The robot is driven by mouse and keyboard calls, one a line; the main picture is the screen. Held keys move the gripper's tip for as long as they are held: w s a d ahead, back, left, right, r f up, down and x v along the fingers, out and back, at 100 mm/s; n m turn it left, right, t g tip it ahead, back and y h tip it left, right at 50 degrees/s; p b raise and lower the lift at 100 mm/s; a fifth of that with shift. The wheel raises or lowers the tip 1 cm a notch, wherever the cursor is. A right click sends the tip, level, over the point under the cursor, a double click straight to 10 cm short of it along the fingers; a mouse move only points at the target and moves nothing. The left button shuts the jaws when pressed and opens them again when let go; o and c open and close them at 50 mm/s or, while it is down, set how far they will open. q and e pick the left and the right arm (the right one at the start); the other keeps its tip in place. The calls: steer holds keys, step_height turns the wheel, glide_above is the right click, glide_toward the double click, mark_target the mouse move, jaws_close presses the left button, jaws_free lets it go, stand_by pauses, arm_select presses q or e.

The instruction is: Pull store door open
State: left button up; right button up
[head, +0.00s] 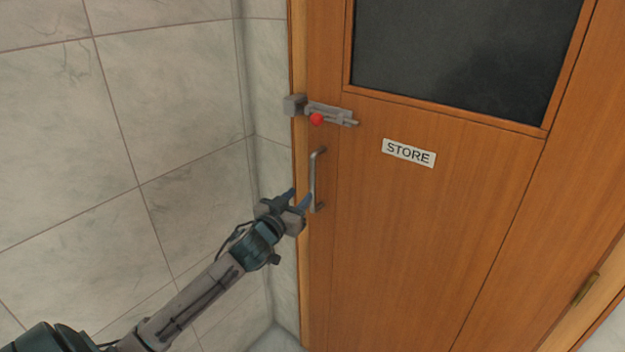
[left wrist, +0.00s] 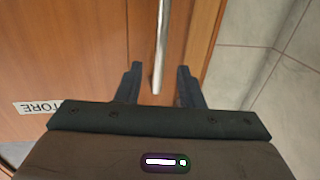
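The wooden store door (head: 430,230) stands shut in its frame, with a dark window and a white STORE label (head: 408,153). A grey vertical pull handle (head: 314,180) is on its left side and also shows in the left wrist view (left wrist: 162,45). My left gripper (head: 298,198) is open at the handle's lower part. In the left wrist view, the handle's end shows between the two separated fingers, with space on both sides. I cannot tell how deep between the fingers it is. My right gripper is not in view.
A grey slide bolt (head: 332,113) with a red knob (head: 317,119) is above the handle; its rod sticks out to the right. A keeper block (head: 294,105) is on the door frame. A tiled wall (head: 170,120) is left. A hinge (head: 586,288) is at right.

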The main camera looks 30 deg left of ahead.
mark_target(311, 183)
arm_select(q)
steer(key=w, duration=0.2)
steer(key=w+p, duration=0.1)
steer(key=w, duration=0.2)
steer(key=w+a+p, duration=0.1)
steer(key=w, duration=0.1)
steer(key=shift+w, duration=0.3)
steer(key=shift+w+p, duration=0.3)
steer(key=shift+w, duration=0.2)
steer(key=c, duration=0.6)
jaws_close()
